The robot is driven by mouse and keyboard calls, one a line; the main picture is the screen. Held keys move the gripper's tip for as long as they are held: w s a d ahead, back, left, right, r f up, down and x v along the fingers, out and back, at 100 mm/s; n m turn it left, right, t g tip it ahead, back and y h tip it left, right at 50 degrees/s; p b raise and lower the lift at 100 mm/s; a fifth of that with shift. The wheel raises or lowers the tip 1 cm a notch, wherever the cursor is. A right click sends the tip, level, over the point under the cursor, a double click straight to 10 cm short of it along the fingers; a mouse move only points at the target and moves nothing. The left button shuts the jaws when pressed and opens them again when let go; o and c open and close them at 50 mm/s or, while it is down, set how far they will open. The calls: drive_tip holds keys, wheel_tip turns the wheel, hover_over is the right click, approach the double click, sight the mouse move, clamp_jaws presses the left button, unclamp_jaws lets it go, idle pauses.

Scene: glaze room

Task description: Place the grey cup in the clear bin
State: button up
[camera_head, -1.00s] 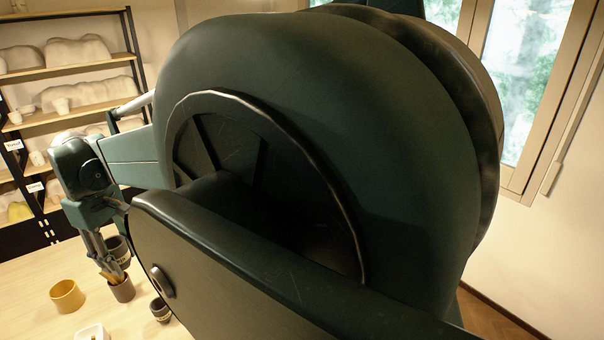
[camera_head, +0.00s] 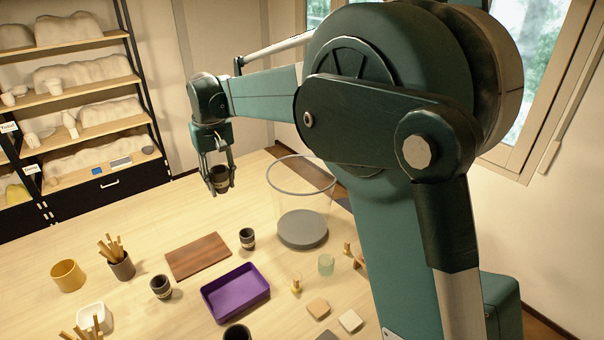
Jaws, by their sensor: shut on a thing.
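My gripper (camera_head: 221,188) is at the upper left of centre, pointing down, with its fingers shut on a dark grey cup (camera_head: 220,178) with a pale band. The cup looks upright and held up above the table; its height is hard to judge. The clear bin (camera_head: 275,205) is a tall see-through cylinder with a round rim and a grey disc at its bottom. It stands to the right of my gripper, apart from the cup. My arm reaches in from the right.
Similar dark cups stand on the table (camera_head: 120,215): one near the bin (camera_head: 247,238), one further left (camera_head: 160,287), one at the bottom edge (camera_head: 237,335). A brown board (camera_head: 198,257), purple tray (camera_head: 235,293), yellow cup (camera_head: 67,275) and green glass (camera_head: 326,264) lie around. Shelves stand behind.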

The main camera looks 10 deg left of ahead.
drive_tip(key=w+d+m, duration=0.4)
drive_tip(key=w+d, duration=0.4)
drive_tip(key=d, duration=0.4)
drive_tip(key=w+d+m, duration=0.4)
drive_tip(key=w+d, duration=0.4)
drive_tip(key=d, duration=0.3)
wheel_tip(320, 180, down, 18)
drive_tip(key=shift+w+d, duration=0.15)
drive_tip(key=shift+d, duration=0.2)
drive_tip(key=shift+f, duration=3.15)
drive_tip(key=shift+f, duration=1.9)
drive_tip(key=shift+f, duration=0.1)
